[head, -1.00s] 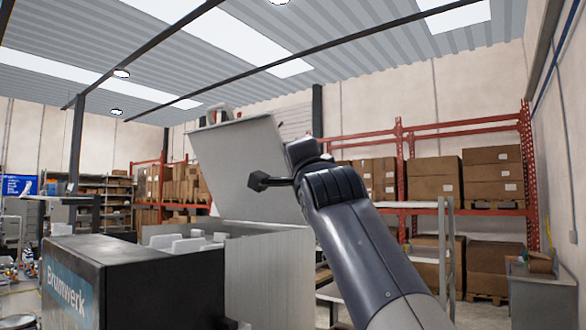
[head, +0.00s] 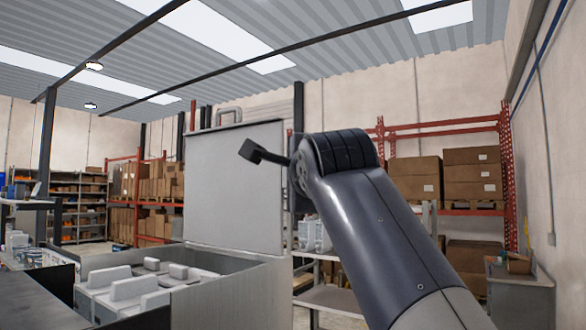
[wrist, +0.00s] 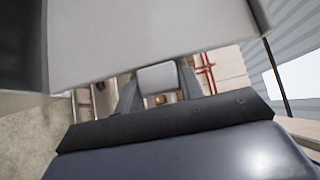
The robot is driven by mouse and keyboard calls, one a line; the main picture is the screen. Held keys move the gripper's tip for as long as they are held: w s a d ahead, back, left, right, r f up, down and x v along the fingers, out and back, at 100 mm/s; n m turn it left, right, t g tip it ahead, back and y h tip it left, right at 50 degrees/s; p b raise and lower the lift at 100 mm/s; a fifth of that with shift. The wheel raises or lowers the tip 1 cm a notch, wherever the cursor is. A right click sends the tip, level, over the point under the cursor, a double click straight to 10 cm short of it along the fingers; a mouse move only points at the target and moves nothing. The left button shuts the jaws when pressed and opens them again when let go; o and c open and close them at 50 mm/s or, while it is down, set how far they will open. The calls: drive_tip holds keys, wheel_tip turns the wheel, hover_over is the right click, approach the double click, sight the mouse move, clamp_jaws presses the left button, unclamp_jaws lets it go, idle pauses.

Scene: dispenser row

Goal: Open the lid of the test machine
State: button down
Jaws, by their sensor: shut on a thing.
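The test machine's lid (head: 235,190) is a flat pale grey panel. It stands about upright at the back of the machine, in the middle of the head view. The open grey machine body (head: 235,297) lies below it, with several white blocks inside. In the wrist view the lid (wrist: 150,40) fills the top as a broad pale plate. My gripper (wrist: 158,82) has its two grey fingers on either side of a light grey piece, which looks like the lid's handle, and is shut on it.
A dark cabinet (head: 35,300) stands at the lower left, close to the machine. A grey bench (head: 340,300) is to the right of the machine, behind my arm. Red racks with cardboard boxes (head: 470,180) line the back wall. A grey table (head: 520,290) stands at the far right.

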idle(0.4)
drive_tip(key=c, duration=0.9)
unclamp_jaws()
drive_tip(key=s+b, duration=0.1)
drive_tip(key=s, duration=0.2)
drive_tip(key=s+d+b, duration=0.1)
drive_tip(key=s, duration=0.3)
drive_tip(key=s+b, duration=0.1)
drive_tip(key=s, duration=0.2)
drive_tip(key=shift+s+d, duration=0.25)
drive_tip(key=shift+s, duration=0.1)
